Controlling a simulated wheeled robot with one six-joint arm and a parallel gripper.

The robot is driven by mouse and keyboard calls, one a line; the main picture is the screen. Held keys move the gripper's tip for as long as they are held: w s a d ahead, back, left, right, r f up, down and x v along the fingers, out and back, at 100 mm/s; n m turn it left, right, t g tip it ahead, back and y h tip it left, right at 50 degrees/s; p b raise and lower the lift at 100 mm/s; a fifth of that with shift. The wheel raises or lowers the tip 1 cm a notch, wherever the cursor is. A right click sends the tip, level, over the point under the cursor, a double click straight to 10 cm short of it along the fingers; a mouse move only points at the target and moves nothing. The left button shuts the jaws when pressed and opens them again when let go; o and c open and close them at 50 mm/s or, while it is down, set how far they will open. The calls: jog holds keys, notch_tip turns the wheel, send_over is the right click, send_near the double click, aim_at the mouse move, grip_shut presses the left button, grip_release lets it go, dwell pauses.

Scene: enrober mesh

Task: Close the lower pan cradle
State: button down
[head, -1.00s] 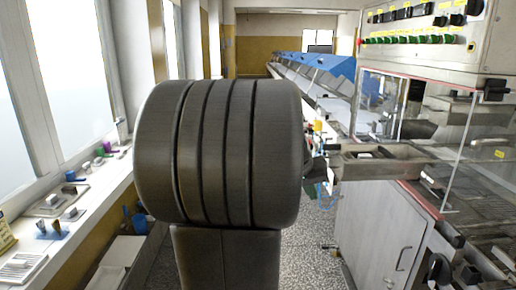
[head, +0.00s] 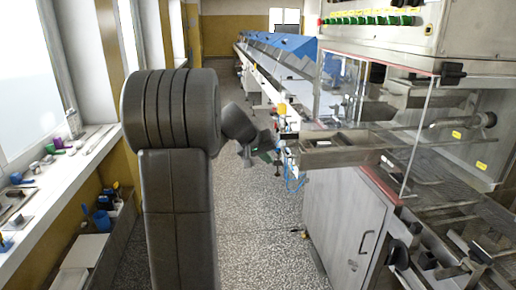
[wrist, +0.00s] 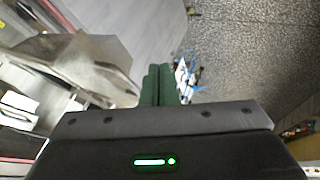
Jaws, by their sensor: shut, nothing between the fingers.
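A long metal tray, which looks like the lower pan cradle (head: 335,158), sticks out to the left from the enrober's clear-walled housing in the head view. Its inner end runs behind the clear panel. In the wrist view a shiny metal body, apparently the cradle's outer end (wrist: 88,62), lies left of the fingers. My gripper (head: 272,158) is just left of the cradle's outer end in the head view, partly hidden by my arm. In the wrist view its green fingers (wrist: 158,84) are together and empty. I cannot tell whether they touch the cradle.
A grey cabinet (head: 345,225) with a handle stands under the cradle. The clear panel (head: 365,110) has red edges. A long conveyor (head: 280,75) runs behind. The window sill (head: 50,175) at left holds small items. Speckled floor (head: 260,230) is open between them.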

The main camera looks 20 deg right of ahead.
jog(key=d, duration=0.2)
jog(key=s+d+r, duration=0.1)
jog(key=shift+d+p, duration=0.1)
jog(key=shift+p, duration=0.25)
jog(key=d, duration=0.2)
jog(key=s+d, duration=0.1)
jog(key=d, duration=0.1)
jog(key=shift+d, duration=0.3)
jog(key=shift+a, duration=0.15)
